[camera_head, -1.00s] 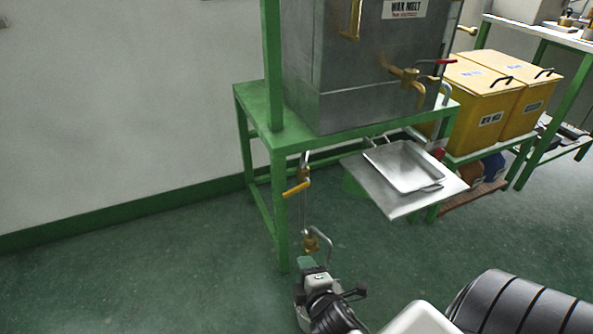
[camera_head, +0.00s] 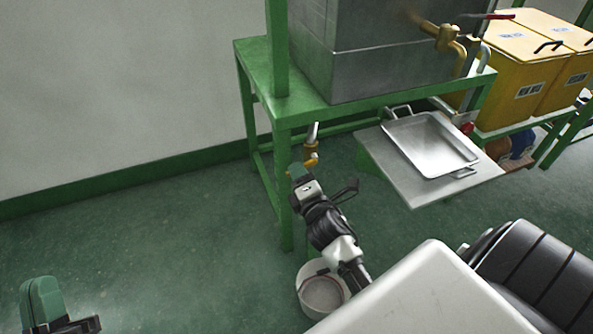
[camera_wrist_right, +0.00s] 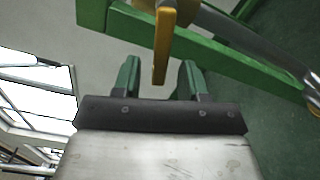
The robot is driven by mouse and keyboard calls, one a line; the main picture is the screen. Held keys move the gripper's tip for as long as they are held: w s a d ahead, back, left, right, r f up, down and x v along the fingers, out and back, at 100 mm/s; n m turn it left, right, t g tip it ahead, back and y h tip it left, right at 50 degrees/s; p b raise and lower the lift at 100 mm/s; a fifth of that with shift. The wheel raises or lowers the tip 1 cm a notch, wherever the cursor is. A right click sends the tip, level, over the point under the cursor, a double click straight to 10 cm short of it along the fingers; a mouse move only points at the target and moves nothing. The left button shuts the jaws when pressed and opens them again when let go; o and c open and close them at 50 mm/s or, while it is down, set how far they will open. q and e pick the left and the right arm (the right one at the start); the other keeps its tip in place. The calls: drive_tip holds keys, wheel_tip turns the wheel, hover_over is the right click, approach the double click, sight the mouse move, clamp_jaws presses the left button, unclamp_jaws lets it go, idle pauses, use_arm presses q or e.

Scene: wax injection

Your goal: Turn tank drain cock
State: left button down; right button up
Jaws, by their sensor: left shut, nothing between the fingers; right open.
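The drain cock (camera_head: 310,153) is a brass valve on a grey pipe below the green stand, with a yellow lever; my right gripper partly hides it in the head view. In the right wrist view the yellow lever (camera_wrist_right: 163,45) hangs down, its lower end between my open right fingers. My right gripper (camera_wrist_right: 158,72) is open; I cannot tell whether a finger touches the lever. In the head view that gripper (camera_head: 298,172) is just below the cock. The metal wax tank (camera_head: 385,45) stands above on the stand. My left gripper (camera_head: 42,295) is shut and empty, low at the far left.
The green stand (camera_head: 262,80) has a leg close beside my right gripper. A shelf (camera_head: 425,196) with a metal tray (camera_head: 440,150) juts out to the right. A pale bucket (camera_head: 322,292) is on the floor under my right arm. Open floor lies to the left.

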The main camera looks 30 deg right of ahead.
drive_tip(key=shift+x, duration=1.2)
clamp_jaws()
